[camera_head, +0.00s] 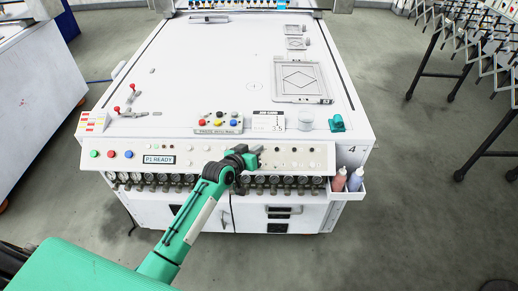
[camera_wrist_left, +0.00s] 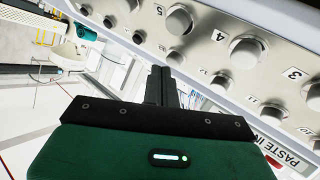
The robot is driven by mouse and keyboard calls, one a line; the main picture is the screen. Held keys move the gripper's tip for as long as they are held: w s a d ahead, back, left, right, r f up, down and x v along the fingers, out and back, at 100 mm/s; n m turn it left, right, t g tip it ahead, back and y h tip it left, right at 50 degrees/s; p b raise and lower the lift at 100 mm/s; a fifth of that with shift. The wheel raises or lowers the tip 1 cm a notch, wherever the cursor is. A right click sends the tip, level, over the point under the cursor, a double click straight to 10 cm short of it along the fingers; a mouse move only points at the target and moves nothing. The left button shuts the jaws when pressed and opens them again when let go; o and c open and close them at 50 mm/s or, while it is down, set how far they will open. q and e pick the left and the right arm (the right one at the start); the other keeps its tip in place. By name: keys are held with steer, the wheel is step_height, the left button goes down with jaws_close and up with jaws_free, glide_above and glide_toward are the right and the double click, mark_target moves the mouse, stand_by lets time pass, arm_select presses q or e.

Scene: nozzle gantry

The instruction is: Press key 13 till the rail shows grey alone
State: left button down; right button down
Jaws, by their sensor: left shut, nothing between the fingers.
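The front control panel (camera_head: 105,161) runs along the near edge of the white machine, with rows of small keys and knobs. I cannot read which one is key 13. My left gripper (camera_head: 252,155) is shut and empty, in front of the panel's middle. In the left wrist view, its closed fingertips (camera_wrist_left: 161,72) are beside the panel, whose large grey knobs (camera_wrist_left: 247,50) and small round keys (camera_wrist_left: 220,84) are seen close. Contact cannot be told. Small coloured parts (camera_head: 262,4) show along the machine's far end, cut by the picture's top; which is the rail is unclear.
A display (camera_head: 159,160) reads "P1 READY". Gauges (camera_head: 275,182) line the front below the panel. A side tray holds red and blue bottles (camera_head: 354,180). On the bed lie a tray of coloured knobs (camera_head: 219,124), a clear cup (camera_head: 306,121) and a square frame (camera_head: 300,81).

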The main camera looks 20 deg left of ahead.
arm_select(q)
steer(key=shift+w+a+f+b, duration=0.1)
steer(key=shift+w+f+b, duration=0.15)
steer(key=shift+f+b, duration=0.15)
stand_by(0.5)
stand_by(0.3)
steer(key=shift+s+r+p, duration=0.3)
steer(key=shift+r+p, duration=0.25)
steer(key=shift+p, duration=0.3)
steer(key=shift+s+r+p, duration=0.2)
steer(key=shift+s+p, duration=0.05)
steer(key=shift+p, duration=0.1)
steer(key=shift+s+d+r+p, duration=0.15)
steer(key=shift+d+r+p, duration=0.05)
steer(key=shift+r+p, duration=0.25)
steer(key=s+r+p, duration=0.1)
steer(key=p, duration=0.1)
steer(key=s+r+p, duration=0.1)
steer(key=r+p, duration=0.1)
steer(key=shift+s+d+r, duration=0.1)
steer(key=shift+s+d, duration=0.1)
steer(key=shift+d, duration=0.15)
